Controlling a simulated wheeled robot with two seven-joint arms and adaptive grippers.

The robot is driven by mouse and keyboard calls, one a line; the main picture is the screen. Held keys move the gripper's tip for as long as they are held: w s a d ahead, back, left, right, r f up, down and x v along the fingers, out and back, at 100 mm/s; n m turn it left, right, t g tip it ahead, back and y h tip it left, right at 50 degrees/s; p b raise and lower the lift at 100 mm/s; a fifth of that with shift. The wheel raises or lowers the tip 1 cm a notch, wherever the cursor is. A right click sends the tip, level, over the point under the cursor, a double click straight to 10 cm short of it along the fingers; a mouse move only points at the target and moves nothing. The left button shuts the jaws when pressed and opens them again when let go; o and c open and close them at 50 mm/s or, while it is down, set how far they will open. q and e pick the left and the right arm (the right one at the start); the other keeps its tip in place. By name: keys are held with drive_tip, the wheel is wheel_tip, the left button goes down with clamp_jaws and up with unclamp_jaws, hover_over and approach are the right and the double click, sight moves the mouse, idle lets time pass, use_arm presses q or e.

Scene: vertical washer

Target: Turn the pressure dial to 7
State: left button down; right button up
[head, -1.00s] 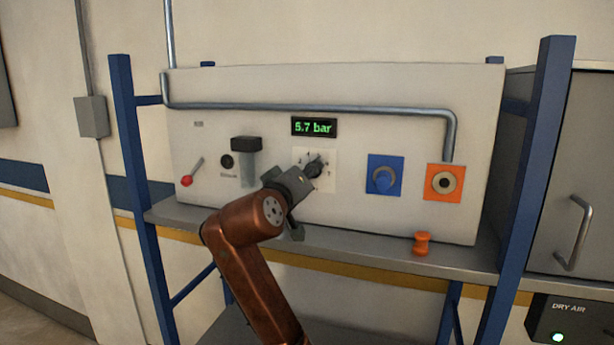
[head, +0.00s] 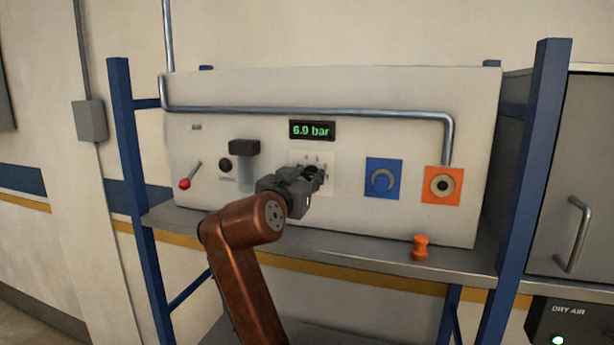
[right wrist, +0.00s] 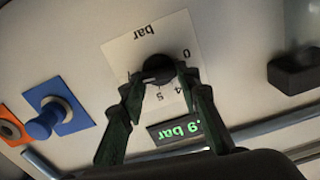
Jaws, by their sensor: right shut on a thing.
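The pressure dial is a dark round knob (right wrist: 156,68) on a white square plate (right wrist: 118,52) marked "bar" and numbers. In the head view the plate (head: 328,162) shows behind my right gripper (head: 319,178), which hides most of the knob. In the right wrist view my right gripper (right wrist: 160,82) has one green-black finger on each side of the knob, shut on it. The green display (head: 312,130) above the dial appears to read 6.9 bar; the wrist view shows part of the display (right wrist: 176,132). My left gripper is not in view.
Right of the dial are a blue-plated knob (head: 383,179) and an orange-plated port (head: 443,184). An orange piece (head: 420,246) stands on the shelf (head: 370,244). Left are a black-topped fitting (head: 244,147) and a red-tipped lever (head: 186,183). A pipe (head: 300,110) runs across the panel.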

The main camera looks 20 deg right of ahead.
drive_tip(key=shift+f+m, duration=0.1)
drive_tip(key=shift+m, duration=0.3)
drive_tip(key=o, duration=1.2)
drive_tip(key=shift+c, duration=0.2)
drive_tip(key=v, duration=1.2)
drive_tip(key=shift+w, duration=0.1)
